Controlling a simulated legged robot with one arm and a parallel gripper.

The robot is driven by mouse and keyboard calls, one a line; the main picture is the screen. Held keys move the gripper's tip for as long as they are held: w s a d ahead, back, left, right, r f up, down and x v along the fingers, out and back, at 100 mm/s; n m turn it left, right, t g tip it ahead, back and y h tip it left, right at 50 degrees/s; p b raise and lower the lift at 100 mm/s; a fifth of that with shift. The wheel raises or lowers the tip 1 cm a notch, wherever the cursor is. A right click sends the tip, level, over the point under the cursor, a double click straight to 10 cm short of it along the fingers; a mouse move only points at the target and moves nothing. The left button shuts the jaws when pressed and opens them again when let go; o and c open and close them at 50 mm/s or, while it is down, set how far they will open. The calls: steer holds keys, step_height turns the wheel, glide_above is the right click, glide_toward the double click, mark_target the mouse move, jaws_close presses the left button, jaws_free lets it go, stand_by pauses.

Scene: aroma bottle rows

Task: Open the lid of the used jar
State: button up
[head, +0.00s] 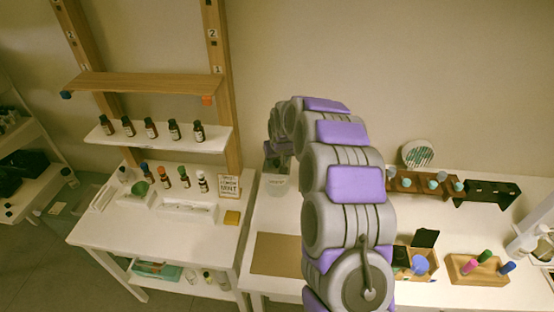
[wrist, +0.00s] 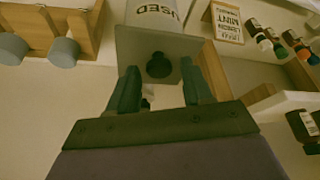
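The used jar (head: 277,184) stands near the left end of the right-hand table, partly under my gripper (head: 279,150) in the head view. In the wrist view the jar (wrist: 153,12), marked "USED", appears upside down at the top. Its square translucent lid (wrist: 135,45) is on the jar, with a dark round knob (wrist: 158,66) in the middle. My gripper (wrist: 160,82) has its two dark fingers apart, one on each side of the knob. A gap shows between each finger and the knob, so nothing is held.
A small sign (wrist: 229,22) and several bottles (wrist: 278,40) are close by in the wrist view. A wooden shelf post (head: 225,85) rises left of the jar. A brown mat (head: 277,254) lies in front of it. Racks and a wooden box (head: 421,262) are to the right.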

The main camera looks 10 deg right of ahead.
jaws_close()
stand_by(0.3)
